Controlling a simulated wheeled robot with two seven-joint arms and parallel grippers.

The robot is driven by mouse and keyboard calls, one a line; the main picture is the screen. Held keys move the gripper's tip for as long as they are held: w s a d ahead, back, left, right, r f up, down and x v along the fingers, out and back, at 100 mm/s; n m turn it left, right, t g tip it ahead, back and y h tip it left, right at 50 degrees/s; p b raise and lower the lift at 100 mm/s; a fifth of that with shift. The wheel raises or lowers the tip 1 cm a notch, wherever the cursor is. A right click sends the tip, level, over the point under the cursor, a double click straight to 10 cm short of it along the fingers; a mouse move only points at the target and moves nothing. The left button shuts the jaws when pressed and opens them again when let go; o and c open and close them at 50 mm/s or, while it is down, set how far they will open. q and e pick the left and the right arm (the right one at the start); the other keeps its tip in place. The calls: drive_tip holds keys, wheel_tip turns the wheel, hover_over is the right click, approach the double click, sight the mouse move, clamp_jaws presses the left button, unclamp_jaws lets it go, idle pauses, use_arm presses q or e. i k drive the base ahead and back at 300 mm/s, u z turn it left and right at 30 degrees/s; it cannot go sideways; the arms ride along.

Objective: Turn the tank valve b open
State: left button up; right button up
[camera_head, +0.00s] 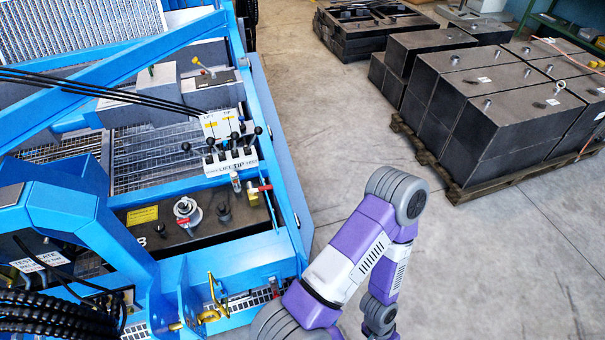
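A dark tank (215,222) sits in the blue frame at left, with a white letter that looks like B near its left end. A small valve with a red and yellow handle (260,188) stands at the tank's right end. A brass valve with an upright lever (213,297) is at the frame's front. I cannot tell from labels which is tank valve b. My purple and white arm bends at lower right, apart from these valves. Neither gripper shows.
A lever block (231,160) with several black levers stands behind the tank. Blue beams (110,75) and black hoses (60,310) crowd the left. Black blocks (500,95) sit on a wooden pallet (460,188) at right. Grey floor (330,120) between is clear.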

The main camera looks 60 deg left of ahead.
sight(251, 192)
drive_tip(key=i, duration=2.45)
drive_tip(key=u, duration=4.75)
drive_tip(key=i, duration=1)
